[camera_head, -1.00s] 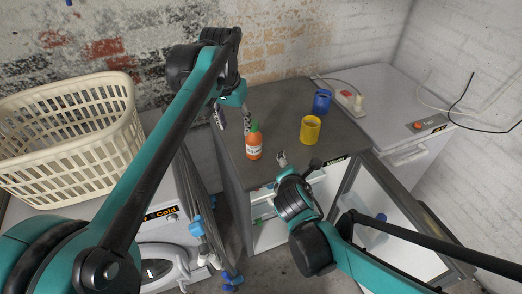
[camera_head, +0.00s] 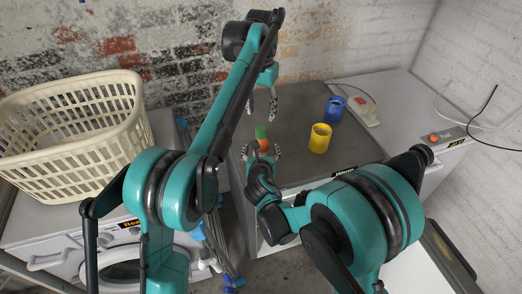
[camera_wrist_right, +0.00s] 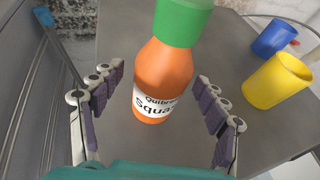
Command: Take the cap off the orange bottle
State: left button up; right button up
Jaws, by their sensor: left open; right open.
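The orange bottle (camera_wrist_right: 165,75) stands upright on the grey counter top, with a white label reading "Squash". Its green cap (camera_wrist_right: 184,20) is on the bottle and also shows in the head view (camera_head: 261,132). My right gripper (camera_wrist_right: 158,100) is open, with one finger on each side of the bottle and a gap to it on both sides. In the head view the right gripper (camera_head: 263,153) hides the lower part of the bottle. My left gripper (camera_head: 261,108) is open and points down, above and behind the bottle, apart from the cap.
A yellow mug (camera_head: 320,139) and a blue mug (camera_head: 335,108) stand on the counter right of the bottle. A cream laundry basket (camera_head: 75,140) sits on the washing machine at left. A power strip (camera_head: 362,108) lies at the back right. The brick wall stands behind.

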aim_at(261, 128)
jog(key=shift+w+f, duration=0.15)
jog(key=shift+w, duration=0.25)
grip_shut()
pick_arm(q)
jog(key=m, duration=0.3)
jog(key=shift+m, duration=0.3)
jog(key=m, duration=0.5)
jog(key=shift+f, duration=0.25)
notch_tip(261, 128, down, 8)
jog(key=shift+r, duration=0.25)
